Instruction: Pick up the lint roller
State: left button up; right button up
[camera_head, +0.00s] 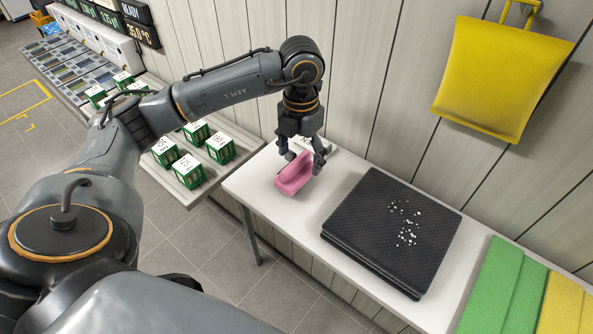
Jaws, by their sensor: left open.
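A pink object (294,175) sits on the white table near its left end. It looks like a block with a hollow side and may be the lint roller, but its shape is partly hidden. My left gripper (304,161) is open and points down at its top, with the fingers at or beside its upper edge. I cannot tell whether they touch it. A white item (301,143) with dark marks is partly hidden behind the gripper. My right gripper is not in view.
A thick black pad (375,215) with white crumbs lies on the white table (257,186), right of the pink object. Green (493,290) and yellow (563,306) cloths lie at the right. A yellow cloth (500,75) hangs on the wall. Green boxes (187,170) stand on a lower shelf at left.

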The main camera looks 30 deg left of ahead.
aim_at(299, 170)
pick_arm(q)
jog(key=f+p, duration=0.2)
jog(key=f, duration=0.1)
jog(key=shift+s+f, duration=0.25)
jog(key=shift+s, duration=0.15)
jog(key=shift+f, duration=0.45)
jog(key=shift+w, duration=0.1)
jog(key=shift+c, duration=0.3)
jog(key=c, duration=1.4)
